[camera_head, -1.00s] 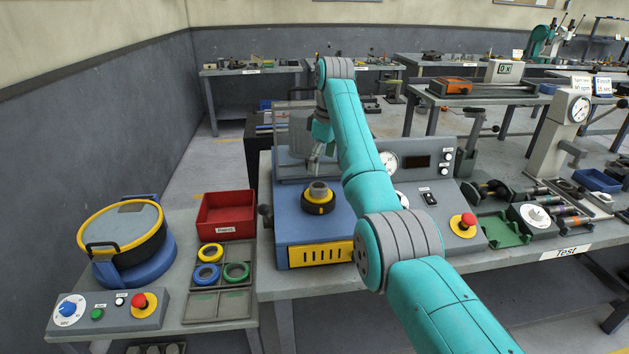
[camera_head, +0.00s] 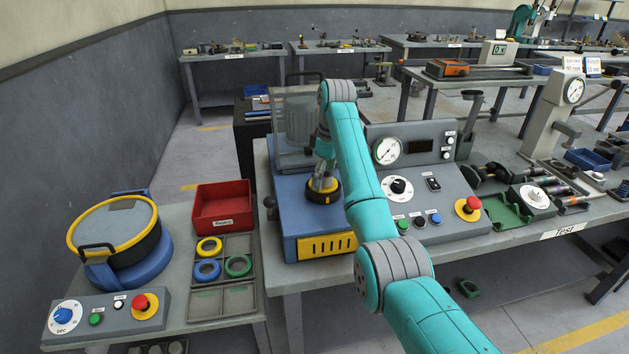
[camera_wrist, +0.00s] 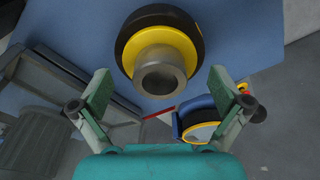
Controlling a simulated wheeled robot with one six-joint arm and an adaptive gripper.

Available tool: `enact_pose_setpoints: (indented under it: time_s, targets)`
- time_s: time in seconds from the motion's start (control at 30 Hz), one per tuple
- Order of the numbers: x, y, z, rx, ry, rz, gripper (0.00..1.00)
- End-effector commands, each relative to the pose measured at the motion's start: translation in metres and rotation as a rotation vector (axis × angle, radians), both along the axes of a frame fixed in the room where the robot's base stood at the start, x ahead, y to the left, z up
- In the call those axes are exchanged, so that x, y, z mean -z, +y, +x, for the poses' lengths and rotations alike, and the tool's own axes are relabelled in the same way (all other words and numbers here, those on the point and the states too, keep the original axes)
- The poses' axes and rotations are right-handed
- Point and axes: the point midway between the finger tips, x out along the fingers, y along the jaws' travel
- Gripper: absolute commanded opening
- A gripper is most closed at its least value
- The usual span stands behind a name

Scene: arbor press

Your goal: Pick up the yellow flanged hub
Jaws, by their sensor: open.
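The yellow flanged hub (camera_wrist: 187,50) has a grey hollow boss standing out of a yellow flange, with a black round part behind it. In the head view it (camera_head: 324,197) sits on the blue top of the test machine (camera_head: 299,222), partly hidden by my gripper. My gripper (camera_head: 324,183) is right over the hub in that view. In the wrist view my gripper (camera_wrist: 161,80) is open, one finger to each side of the grey boss. Clear gaps show between both fingers and the boss; nothing is held.
A clear guard with a motor (camera_head: 298,120) stands just behind the hub. The control panel (camera_head: 420,190) is to the right. A red bin (camera_head: 222,207) and a grey tray (camera_head: 222,300) with coloured rings lie left. A round yellow-rimmed vessel (camera_head: 115,230) is further left.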

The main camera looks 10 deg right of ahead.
Motion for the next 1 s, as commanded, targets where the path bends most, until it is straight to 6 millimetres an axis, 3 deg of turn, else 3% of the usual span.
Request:
enact_pose_setpoints:
  time_s: [0.13,0.4,0.47,0.7,0.73,1.0]
  targets:
    - [0.0123,-0.0069,-0.0050,0.000,-0.001,0.000,1.00]
    - [0.0144,-0.0079,-0.0059,-0.001,-0.001,0.000,1.00]
    - [0.0144,-0.0079,-0.0059,-0.001,-0.001,0.000,0.88]
    - [0.0145,-0.0077,-0.0059,-0.001,-0.001,0.000,0.28]
    - [0.0134,-0.0076,-0.0056,-0.001,-0.003,0.000,0.24]
    - [0.0107,-0.0063,-0.0045,-0.001,-0.004,0.000,0.24]
